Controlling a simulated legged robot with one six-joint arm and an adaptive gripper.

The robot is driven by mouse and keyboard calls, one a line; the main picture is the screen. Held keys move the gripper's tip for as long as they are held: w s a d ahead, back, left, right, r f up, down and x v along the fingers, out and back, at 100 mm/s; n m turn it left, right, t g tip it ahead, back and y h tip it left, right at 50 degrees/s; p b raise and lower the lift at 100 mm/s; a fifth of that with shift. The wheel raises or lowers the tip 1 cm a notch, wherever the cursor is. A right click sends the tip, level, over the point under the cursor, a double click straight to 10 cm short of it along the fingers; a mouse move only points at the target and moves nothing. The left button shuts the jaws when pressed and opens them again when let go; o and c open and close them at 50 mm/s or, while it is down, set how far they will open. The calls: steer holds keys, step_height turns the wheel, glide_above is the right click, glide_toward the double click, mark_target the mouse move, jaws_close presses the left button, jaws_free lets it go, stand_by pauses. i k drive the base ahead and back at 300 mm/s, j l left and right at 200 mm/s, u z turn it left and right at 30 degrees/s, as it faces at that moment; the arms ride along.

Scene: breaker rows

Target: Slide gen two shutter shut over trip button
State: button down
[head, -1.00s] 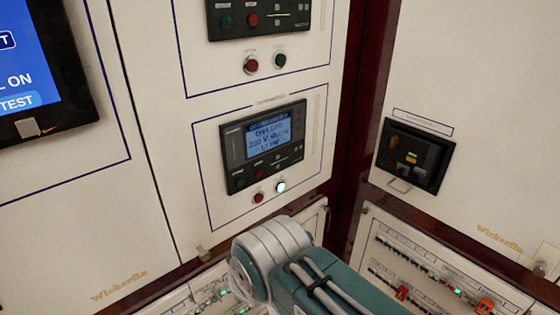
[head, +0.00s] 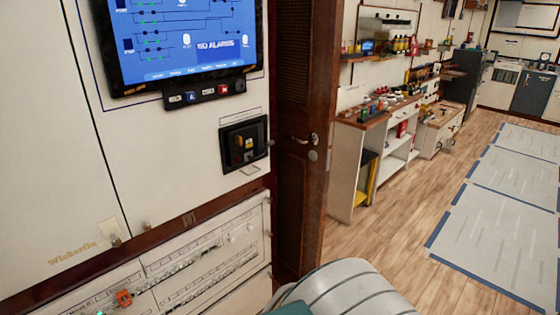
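One black recessed breaker unit (head: 244,144) is set in the white panel, left of the wooden door. It has a yellow part and small buttons or lights on its face, and a thin wire loop hangs below it. Its label is too small to read, so I cannot tell if it is gen two. I cannot make out a shutter or a trip button on it. My gripper is not in view. Only a rounded grey and teal link of my arm shows at the bottom middle, below and right of the unit.
A blue screen (head: 185,38) is mounted above the unit. Rows of breakers with an orange handle (head: 123,298) lie below. The dark wooden door (head: 300,150) has a handle. Beyond it are a cluttered workbench (head: 385,115) and open wooden floor with grey mats (head: 500,215).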

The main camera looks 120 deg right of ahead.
mark_target(247, 156)
steer(key=z, duration=3.95)
steer(key=i+l+z, duration=0.1)
steer(key=i+l, duration=0.15)
steer(key=i, duration=0.15)
steer(key=i+l+z, duration=0.1)
steer(key=i+l, duration=0.15)
steer(key=i, duration=0.2)
